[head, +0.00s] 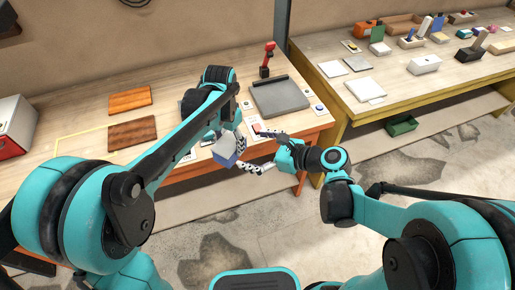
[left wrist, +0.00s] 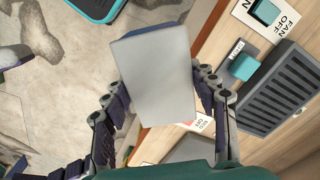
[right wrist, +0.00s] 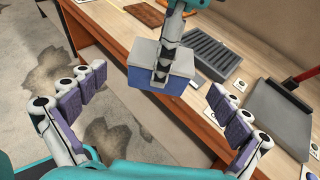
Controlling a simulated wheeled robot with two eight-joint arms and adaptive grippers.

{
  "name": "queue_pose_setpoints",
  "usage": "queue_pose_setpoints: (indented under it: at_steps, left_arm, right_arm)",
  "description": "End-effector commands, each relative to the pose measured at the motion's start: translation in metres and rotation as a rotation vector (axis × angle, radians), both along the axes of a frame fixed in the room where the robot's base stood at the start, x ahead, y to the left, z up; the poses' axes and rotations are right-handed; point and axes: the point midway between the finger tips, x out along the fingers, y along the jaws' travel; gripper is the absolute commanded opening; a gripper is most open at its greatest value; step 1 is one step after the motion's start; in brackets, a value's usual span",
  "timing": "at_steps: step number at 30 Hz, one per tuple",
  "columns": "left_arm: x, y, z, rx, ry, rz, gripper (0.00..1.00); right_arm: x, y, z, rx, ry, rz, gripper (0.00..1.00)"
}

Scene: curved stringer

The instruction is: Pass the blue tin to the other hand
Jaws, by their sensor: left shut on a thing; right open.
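The blue tin (head: 224,150) has a pale grey lid and hangs in the air at the near edge of the wooden bench. My left gripper (head: 231,143) is shut on it, with fingers on two opposite sides. In the left wrist view the tin's grey face (left wrist: 154,82) fills the space between the fingers. My right gripper (head: 253,150) is open and empty, just right of the tin, its fingers pointing towards it. In the right wrist view the tin's blue side (right wrist: 180,88) shows between and beyond the open fingers, apart from both.
The bench (head: 180,85) holds wooden boards (head: 131,134), a grey tray (head: 279,97) and a red-topped tool (head: 267,58). A dark ribbed tray (right wrist: 208,57) lies behind the tin. A second bench (head: 400,90) stands right. Open floor lies in front.

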Motion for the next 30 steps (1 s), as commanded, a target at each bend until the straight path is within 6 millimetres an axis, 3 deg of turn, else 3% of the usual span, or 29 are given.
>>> queue_pose_setpoints:
  at_steps: [9, 15, 28, 29, 30]
  left_arm:
    - [0.0, 0.0, 0.0, 0.0, 0.0, 0.0, 0.14]
    - [0.0, 0.0, 0.0, -0.001, -0.001, 0.0, 0.14]
    - [0.0, -0.001, 0.0, -0.002, -0.001, -0.002, 0.14]
    - [0.0, -0.001, 0.0, -0.002, -0.001, -0.002, 0.14]
    - [0.0, -0.001, 0.0, -0.002, -0.001, -0.002, 0.14]
  right_arm:
    - [0.032, 0.049, -0.024, -0.003, -0.001, 0.006, 1.0]
    - [0.047, 0.07, -0.035, -0.004, -0.002, 0.004, 1.0]
    - [0.052, 0.079, -0.039, -0.003, -0.001, 0.003, 1.0]
    - [0.052, 0.079, -0.039, -0.003, -0.001, 0.004, 0.97]
    - [0.052, 0.079, -0.039, -0.004, -0.002, 0.005, 0.87]
